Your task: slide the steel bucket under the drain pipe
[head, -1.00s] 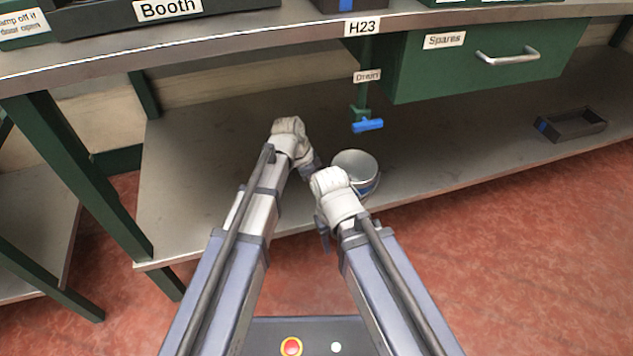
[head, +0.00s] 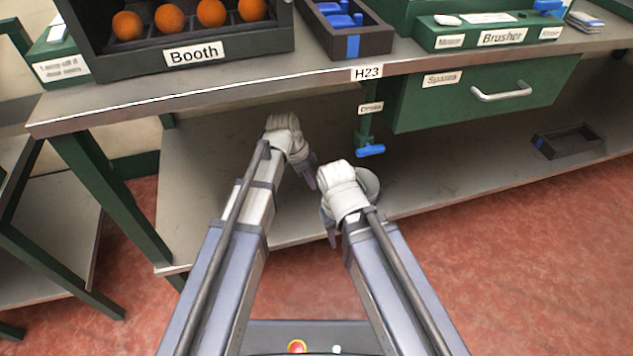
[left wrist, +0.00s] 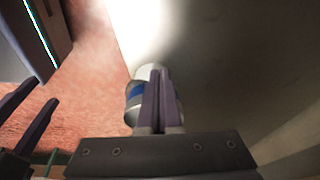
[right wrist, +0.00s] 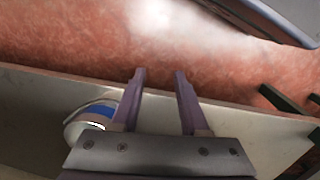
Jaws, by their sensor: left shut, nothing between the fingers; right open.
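The steel bucket (head: 371,183) stands on the lower shelf near its front edge, partly hidden behind my right gripper in the head view. Its blue band shows in the left wrist view (left wrist: 134,92) and right wrist view (right wrist: 99,110). The drain pipe (head: 365,127), with a blue valve handle, hangs under the bench, behind and above the bucket. My left gripper (head: 312,180) is shut and empty, left of the bucket; its fingers (left wrist: 158,72) overlap the bucket in its wrist view. My right gripper (right wrist: 160,75) is open and empty, beside the bucket; I cannot tell whether either touches it.
The green Spares drawer (head: 480,92) hangs right of the pipe. A dark tray (head: 568,141) lies at the shelf's right. A bench leg (head: 110,200) stands at the left. The lower shelf (head: 215,165) is clear left of my arms. Oranges sit in the Booth crate (head: 235,52) above.

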